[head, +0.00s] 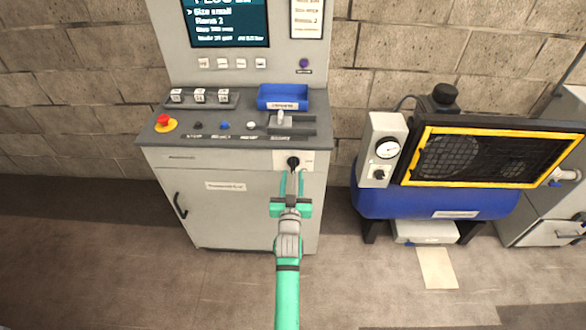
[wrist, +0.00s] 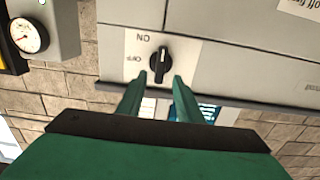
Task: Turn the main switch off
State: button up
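The main switch is a black rotary knob (head: 293,162) on a pale plate at the front upper right of the grey control cabinet (head: 240,215). In the wrist view the knob (wrist: 160,65) has its grip running up and down the picture. Upside-down ON and OFF labels are to its left, OFF beside the knob and ON nearer the top. I cannot tell which end of the grip is the pointer. My gripper (head: 292,175) is open in front of the knob, its two fingertips (wrist: 161,77) apart at either side of the knob's near end. Contact is unclear.
The console above holds a red emergency button (head: 165,123), several small buttons, a lever (head: 281,118) and a blue tray (head: 283,104). A blue compressor (head: 435,203) with a gauge (head: 387,148) and yellow-framed guard stands to the right. Floor in front of the cabinet is clear.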

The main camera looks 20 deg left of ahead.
aim_at(293, 166)
jog(key=shift+x, duration=2.45)
jog(key=shift+c, duration=0.4)
grip_shut()
